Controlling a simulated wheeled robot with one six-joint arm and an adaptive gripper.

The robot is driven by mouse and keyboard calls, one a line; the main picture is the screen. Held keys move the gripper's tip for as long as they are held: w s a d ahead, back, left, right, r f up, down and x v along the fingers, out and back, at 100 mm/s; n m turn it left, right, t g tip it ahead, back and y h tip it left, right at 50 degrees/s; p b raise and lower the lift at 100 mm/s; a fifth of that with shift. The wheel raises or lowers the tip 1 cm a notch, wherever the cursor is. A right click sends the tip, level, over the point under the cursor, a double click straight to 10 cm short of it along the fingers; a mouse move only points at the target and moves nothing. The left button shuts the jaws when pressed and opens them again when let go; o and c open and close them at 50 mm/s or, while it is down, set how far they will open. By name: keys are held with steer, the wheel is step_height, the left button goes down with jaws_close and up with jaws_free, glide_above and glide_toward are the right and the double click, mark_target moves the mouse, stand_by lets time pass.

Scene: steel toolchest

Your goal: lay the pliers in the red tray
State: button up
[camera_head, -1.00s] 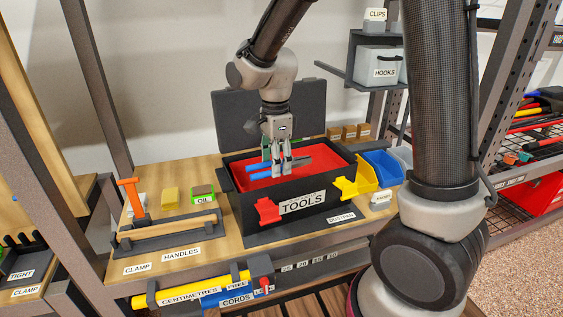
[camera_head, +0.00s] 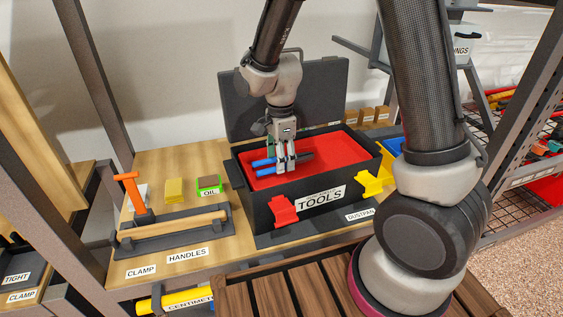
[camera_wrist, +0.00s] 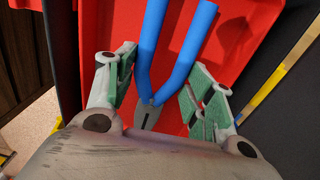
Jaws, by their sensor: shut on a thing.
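The pliers have blue handles (camera_head: 264,162) and dark jaws. They lie across my gripper (camera_head: 286,166), handles to the left and jaws to the right. The red tray (camera_head: 335,146) sits in the top of the black toolbox marked TOOLS (camera_head: 285,185). My gripper points down over the left part of the tray, shut on the pliers. In the wrist view the pliers (camera_wrist: 149,45) run between the green finger pads, with the red tray (camera_wrist: 110,25) behind them. Whether the pliers touch the tray floor I cannot tell.
The toolbox's dark lid (camera_head: 290,95) stands open behind. Red (camera_head: 283,211) and yellow (camera_head: 371,183) latches stick out in front.

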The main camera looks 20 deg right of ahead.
steer(key=shift+f, duration=0.9)
steer(key=shift+f, duration=0.15)
steer(key=o, duration=1.2)
step_height(320, 180, up, 12)
steer(key=s+d+r+n+t, duration=0.2)
steer(key=s+d+r+n, duration=0.5)
steer(key=d+r, duration=0.2)
steer(key=s+d+r+n, duration=0.1)
steer(key=s+d+n, duration=0.1)
steer(key=s+n, duration=0.1)
steer(key=s+d+r+n+t, duration=0.1)
steer(key=s+d+n, duration=0.2)
steer(key=s, duration=0.2)
steer(key=s+d+r+n+t, duration=0.1)
steer(key=s+d+n, duration=0.2)
steer(key=s+n, duration=0.1)
steer(key=shift+s+d+r, duration=0.1)
steer(key=shift+s+r, duration=0.25)
steer(key=shift+s, duration=0.1)
